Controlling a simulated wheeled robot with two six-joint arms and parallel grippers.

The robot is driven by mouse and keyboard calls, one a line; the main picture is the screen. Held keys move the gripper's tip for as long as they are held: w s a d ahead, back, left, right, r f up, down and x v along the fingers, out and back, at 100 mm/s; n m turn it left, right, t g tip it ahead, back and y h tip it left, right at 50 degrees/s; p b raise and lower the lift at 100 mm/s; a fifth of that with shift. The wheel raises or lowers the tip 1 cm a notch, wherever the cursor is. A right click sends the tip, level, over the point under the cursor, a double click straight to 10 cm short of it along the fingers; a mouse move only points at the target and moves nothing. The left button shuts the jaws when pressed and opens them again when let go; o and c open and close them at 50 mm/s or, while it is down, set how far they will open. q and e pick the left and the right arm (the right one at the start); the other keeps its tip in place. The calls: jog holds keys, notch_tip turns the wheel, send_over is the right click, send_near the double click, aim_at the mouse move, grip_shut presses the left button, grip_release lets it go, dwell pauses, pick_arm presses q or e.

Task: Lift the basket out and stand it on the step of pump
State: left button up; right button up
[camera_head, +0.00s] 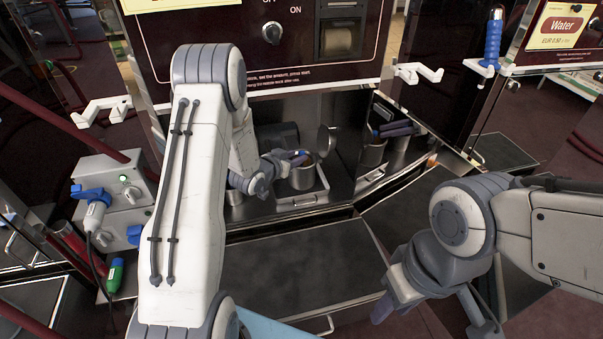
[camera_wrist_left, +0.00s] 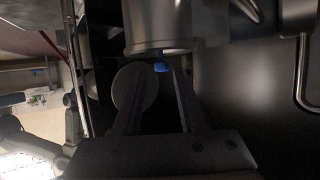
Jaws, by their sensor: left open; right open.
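The basket, a small metal cylinder (camera_head: 303,178), stands inside the pump's recessed bay, on or at a pale-rimmed tray. My left gripper (camera_head: 290,161) has reached into the bay and is at the basket's upper left side. In the left wrist view the gripper (camera_wrist_left: 153,78) is open, with a small blue piece (camera_wrist_left: 162,66) near its fingertips. A shiny metal cylinder (camera_wrist_left: 158,28), seemingly the basket, is just beyond. Whether the fingers touch the piece cannot be told. The pump's dark step (camera_head: 290,268) lies below the bay, bare. My right gripper (camera_head: 392,300) is open and empty at lower right.
Bay walls are close around my left arm, and reflect the scene. White hooks (camera_head: 418,73) stick out on both sides of the pump. A grey socket box (camera_head: 115,190) with blue plugs stands at left.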

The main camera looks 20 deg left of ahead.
aim_at(300, 155)
pick_arm(q)
jog(key=b+x, duration=0.1)
jog(key=x, duration=0.3)
jog(key=shift+a+f+b, duration=0.1)
jog(key=shift+f+b, duration=0.15)
jog(key=shift+b, duration=0.1)
jog(key=shift+w, duration=0.4)
grip_shut()
jog(key=shift+r, duration=0.1)
